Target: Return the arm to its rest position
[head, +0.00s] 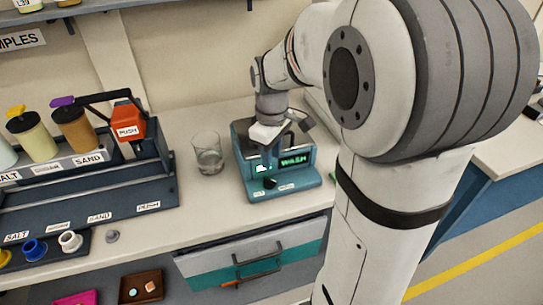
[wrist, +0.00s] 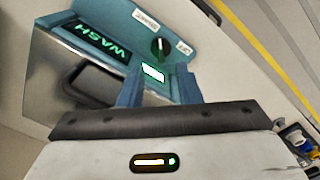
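My arm reaches over the bench to the blue wash station, whose front edge (head: 290,185) shows in the head view, with a lit green WASH display (head: 294,160). My gripper (head: 267,160) points down at the front of the station. In the wrist view, the two blue fingers of my gripper (wrist: 156,75) stand apart with nothing seen held between them. A lit white button (wrist: 152,73) shows between the fingertips. I cannot tell whether the fingers touch the panel. A black knob (wrist: 160,45) is just beyond, and the WASH display (wrist: 97,40) is to the left.
A clear glass beaker (head: 208,155) stands left of the station. A dispenser rack (head: 90,195) with yellow and purple-topped bottles and a red PUSH part (head: 128,122) is further left. A drawer (head: 252,262) lies below the bench edge. A shelf (head: 150,5) runs above.

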